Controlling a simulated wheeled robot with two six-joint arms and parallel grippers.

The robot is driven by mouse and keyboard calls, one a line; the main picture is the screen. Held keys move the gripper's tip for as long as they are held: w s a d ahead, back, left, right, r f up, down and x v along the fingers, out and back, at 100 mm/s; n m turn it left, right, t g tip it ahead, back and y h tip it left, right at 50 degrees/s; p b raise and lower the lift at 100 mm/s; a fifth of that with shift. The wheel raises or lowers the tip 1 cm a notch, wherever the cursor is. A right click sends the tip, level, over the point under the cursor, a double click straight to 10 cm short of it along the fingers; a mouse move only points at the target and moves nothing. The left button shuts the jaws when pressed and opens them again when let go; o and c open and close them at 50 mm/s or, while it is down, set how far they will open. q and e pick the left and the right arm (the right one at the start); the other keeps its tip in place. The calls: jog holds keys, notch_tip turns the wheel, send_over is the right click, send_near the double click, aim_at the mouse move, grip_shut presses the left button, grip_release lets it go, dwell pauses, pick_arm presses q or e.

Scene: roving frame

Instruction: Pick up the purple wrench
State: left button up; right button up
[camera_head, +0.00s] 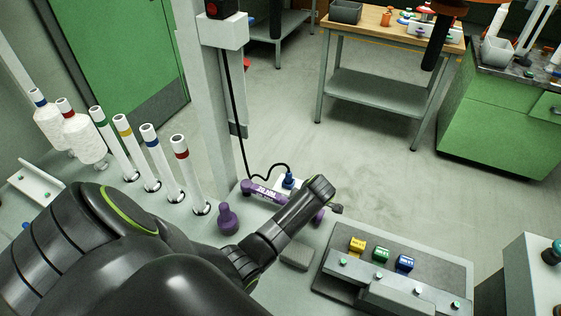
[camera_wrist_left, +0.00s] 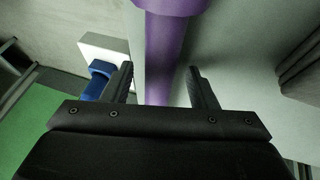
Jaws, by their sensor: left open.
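The purple wrench (camera_head: 262,190), with white "70 NM" lettering, lies along the bench edge in the head view. My left arm crosses in front of it and hides its middle; a purple part shows again right of the arm. My left gripper (camera_head: 335,208) is at that right part, its fingers barely visible in the head view. In the left wrist view the open left gripper (camera_wrist_left: 160,82) has the purple wrench's shaft (camera_wrist_left: 165,55) running between its fingers, with gaps on both sides. A wider purple part is at the top. My right gripper is out of view.
A purple knob-like piece (camera_head: 228,218) stands left of my arm. A blue plug (camera_head: 289,182) with a black cable is behind the wrench. Several white tubes with coloured bands (camera_head: 160,160) stand left. A grey tray (camera_head: 325,270) with coloured pieces is right.

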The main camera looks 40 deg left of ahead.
pick_arm(q)
jog(key=shift+c, duration=0.3)
grip_shut()
jog(key=shift+r, duration=0.1)
jog(key=shift+r, duration=0.1)
